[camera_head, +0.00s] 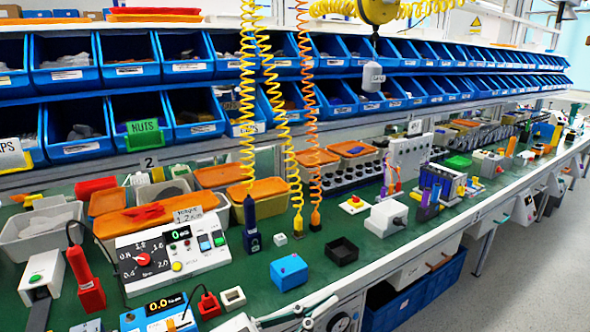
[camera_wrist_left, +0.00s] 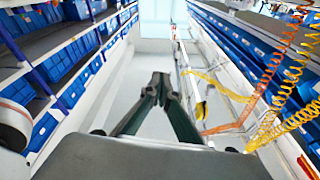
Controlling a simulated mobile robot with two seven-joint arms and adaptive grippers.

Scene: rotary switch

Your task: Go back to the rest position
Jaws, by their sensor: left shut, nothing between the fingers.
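The white control box (camera_head: 190,262) stands on the green bench at the left in the head view. Its black dial face with a red rotary knob (camera_head: 143,259) has numbers around it. A small display reading zero, coloured buttons and a yellow knob are beside the dial. My right gripper is not seen.
Two rows of blue bins (camera_head: 190,60) run behind the bench. Yellow coiled cords (camera_head: 247,100) and an orange cord (camera_head: 305,90) hang over it. A blue box (camera_head: 289,271) and a black tray (camera_head: 341,251) sit right of the control box. The aisle floor (camera_head: 500,285) is clear.

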